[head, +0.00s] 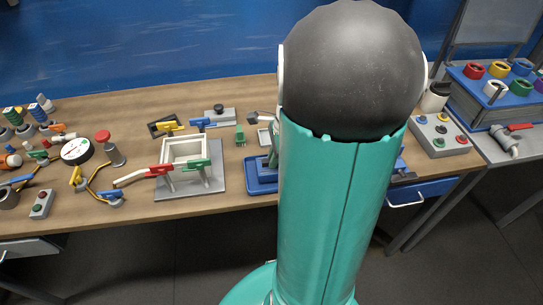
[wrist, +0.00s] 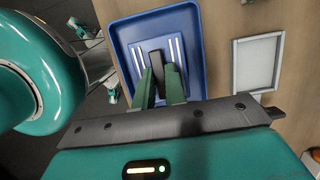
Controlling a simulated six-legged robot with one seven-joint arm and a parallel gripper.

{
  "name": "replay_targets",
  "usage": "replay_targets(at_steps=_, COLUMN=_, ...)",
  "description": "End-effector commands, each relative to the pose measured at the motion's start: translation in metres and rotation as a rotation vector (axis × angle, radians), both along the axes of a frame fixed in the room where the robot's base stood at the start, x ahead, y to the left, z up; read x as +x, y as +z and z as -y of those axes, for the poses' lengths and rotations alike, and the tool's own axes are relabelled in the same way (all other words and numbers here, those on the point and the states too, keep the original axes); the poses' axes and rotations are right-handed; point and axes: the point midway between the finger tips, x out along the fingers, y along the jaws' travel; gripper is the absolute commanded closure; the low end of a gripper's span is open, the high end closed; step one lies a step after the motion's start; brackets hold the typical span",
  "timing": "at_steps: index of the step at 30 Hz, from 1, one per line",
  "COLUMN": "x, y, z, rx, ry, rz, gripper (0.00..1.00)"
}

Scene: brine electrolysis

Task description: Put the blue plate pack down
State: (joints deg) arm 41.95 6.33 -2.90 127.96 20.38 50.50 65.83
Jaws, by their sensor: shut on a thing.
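The rest of the pack is hard to tell from the blue tray. I cannot tell whether it touches the tray floor. In the head view my arm hides most of the gripper and the pack.
A pale framed panel (wrist: 257,63) lies right of the tray in the wrist view. A grey stand with a white frame (head: 190,181) and coloured clips is left of the tray in the head view. A button box (head: 440,134) stands on the right.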

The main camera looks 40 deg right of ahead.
Motion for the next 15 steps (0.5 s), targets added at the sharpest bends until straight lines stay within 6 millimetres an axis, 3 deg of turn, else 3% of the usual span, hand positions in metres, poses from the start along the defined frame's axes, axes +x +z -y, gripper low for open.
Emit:
replay_targets(at_steps=14, x=0.0002, y=-0.0123, z=-0.0002, rx=-0.001, ry=0.0, rz=0.001, gripper=1.0)
replay_targets(at_steps=15, x=0.0001, y=-0.0119, z=-0.0002, rx=-0.001, ry=-0.001, rz=0.002, gripper=0.8)
